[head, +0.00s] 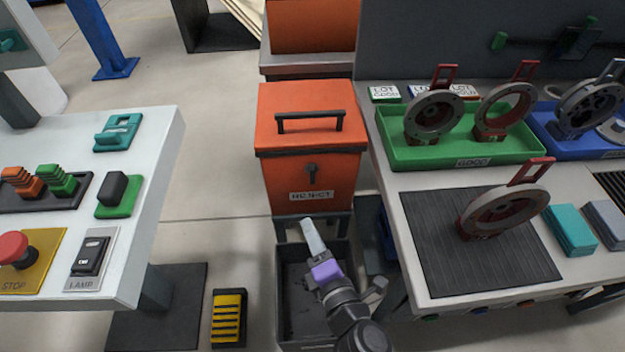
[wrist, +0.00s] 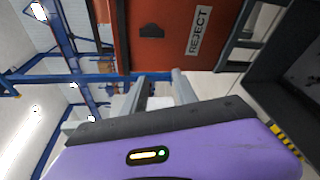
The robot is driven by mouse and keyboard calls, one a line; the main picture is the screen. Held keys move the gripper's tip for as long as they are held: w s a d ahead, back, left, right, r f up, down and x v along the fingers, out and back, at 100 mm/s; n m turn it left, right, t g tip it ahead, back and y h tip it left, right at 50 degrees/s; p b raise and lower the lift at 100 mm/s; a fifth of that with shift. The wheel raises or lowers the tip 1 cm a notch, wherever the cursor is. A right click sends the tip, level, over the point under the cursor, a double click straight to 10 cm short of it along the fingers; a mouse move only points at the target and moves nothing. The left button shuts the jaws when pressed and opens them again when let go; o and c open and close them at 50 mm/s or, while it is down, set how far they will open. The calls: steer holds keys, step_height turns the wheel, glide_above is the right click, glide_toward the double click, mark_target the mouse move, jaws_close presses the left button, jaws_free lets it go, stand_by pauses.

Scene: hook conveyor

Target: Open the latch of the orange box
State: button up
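The orange box (head: 305,140) stands at the centre of the head view, its lid down, with a black bar handle (head: 310,121) on top. Its dark latch (head: 312,174) is on the front face, above a white label. In the wrist view the orange box (wrist: 185,50) fills the upper middle, with the latch (wrist: 151,31) beside a REJECT label. My gripper (head: 308,225) is in front of and below the box's front face, apart from the latch. In the wrist view its grey fingers (wrist: 158,79) look spread with nothing held between them.
A dark open bin (head: 290,300) is on the floor below my gripper. A white control panel (head: 150,190) is at left, and a workbench (head: 400,210) with a green tray (head: 400,150) is close at right. A yellow-black striped block (head: 229,318) is on the floor.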

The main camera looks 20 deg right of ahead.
mark_target(313, 174)
steer(key=shift+w+d+r+n+t+h+b, duration=0.15)
steer(key=shift+w+d+n+h, duration=0.75)
steer(key=shift+w+n, duration=1.3)
steer(key=shift+w+d+r+n+t+h+b, duration=0.15)
steer(key=shift+w+d+n+h, duration=0.8)
steer(key=shift+w+n, duration=1.25)
steer(key=shift+w+d+r+n+t+h+b, duration=0.15)
steer(key=shift+w+d+n+h, duration=0.4)
steer(key=shift+w+d+n, duration=1.6)
steer(key=shift+w+a+m, duration=0.65)
steer(key=shift+w+a, duration=0.1)
steer(key=shift+a, duration=0.2)
jaws_close()
